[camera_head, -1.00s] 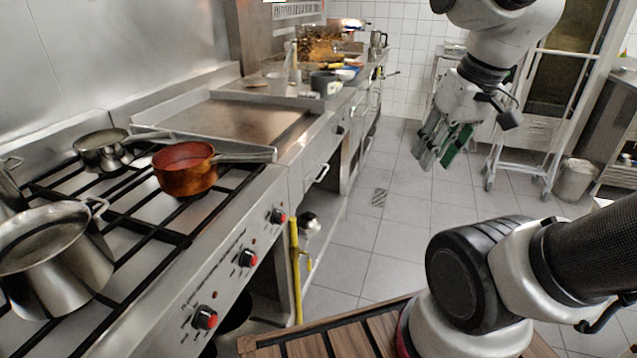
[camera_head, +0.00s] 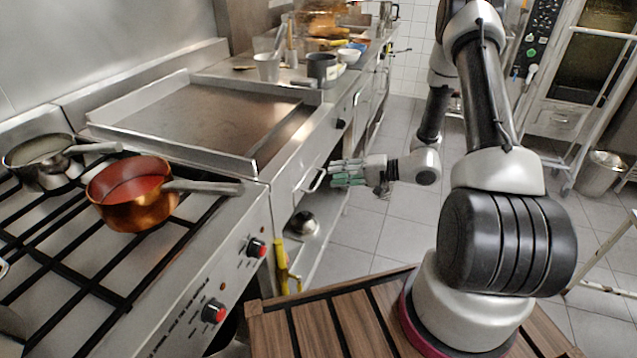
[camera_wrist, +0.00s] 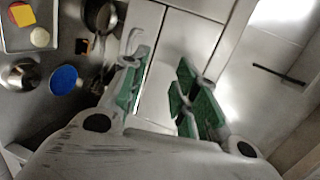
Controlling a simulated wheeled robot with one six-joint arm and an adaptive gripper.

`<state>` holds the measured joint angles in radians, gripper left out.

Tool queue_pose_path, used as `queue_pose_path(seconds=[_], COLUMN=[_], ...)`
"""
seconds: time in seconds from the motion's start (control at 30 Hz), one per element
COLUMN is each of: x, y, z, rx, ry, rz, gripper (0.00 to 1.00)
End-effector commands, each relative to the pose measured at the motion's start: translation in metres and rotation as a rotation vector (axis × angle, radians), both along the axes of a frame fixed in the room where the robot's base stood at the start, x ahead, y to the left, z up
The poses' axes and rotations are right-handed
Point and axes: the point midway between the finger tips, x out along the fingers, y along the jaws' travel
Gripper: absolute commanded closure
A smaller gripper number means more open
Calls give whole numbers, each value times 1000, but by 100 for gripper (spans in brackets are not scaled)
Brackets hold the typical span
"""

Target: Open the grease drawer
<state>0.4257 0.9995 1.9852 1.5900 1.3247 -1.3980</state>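The grease drawer front (camera_head: 297,188) is the metal panel below the griddle (camera_head: 205,120), with a light bar handle (camera_head: 314,181). The drawer looks shut, flush with the counter front. My gripper (camera_head: 340,173) is level with the handle and just to its right, its green-padded fingers pointing left at it. The fingertips look very close to the handle; I cannot tell whether they touch it. In the wrist view, my gripper (camera_wrist: 160,92) has its two fingers apart with a clear gap, and nothing is clearly held between them.
A copper pot (camera_head: 130,195) and a steel pan (camera_head: 45,160) stand on the stove left. A yellow pipe (camera_head: 281,265) and a steel pot (camera_head: 304,224) are below the counter. In the wrist view, a blue round item (camera_wrist: 64,79) lies left. The tiled floor (camera_head: 390,230) is open.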

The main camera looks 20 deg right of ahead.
Motion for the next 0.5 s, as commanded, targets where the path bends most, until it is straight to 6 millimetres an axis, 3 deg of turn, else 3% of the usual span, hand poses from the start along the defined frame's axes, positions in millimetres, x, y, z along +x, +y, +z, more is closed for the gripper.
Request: queue_pose_path(seconds=[0.03, 0.1, 0.2, 0.33, 0.5], x=[4, 10, 15, 23, 39], y=[-5, -10, -13, -6, 17], z=[-18, -35, -49, -56, -61], rx=[13, 18, 22, 20, 20], ry=[-2, -15, -24, -31, -29], rz=[-43, -91, -130, -143, -139], gripper=[70, 70, 70, 70, 70])
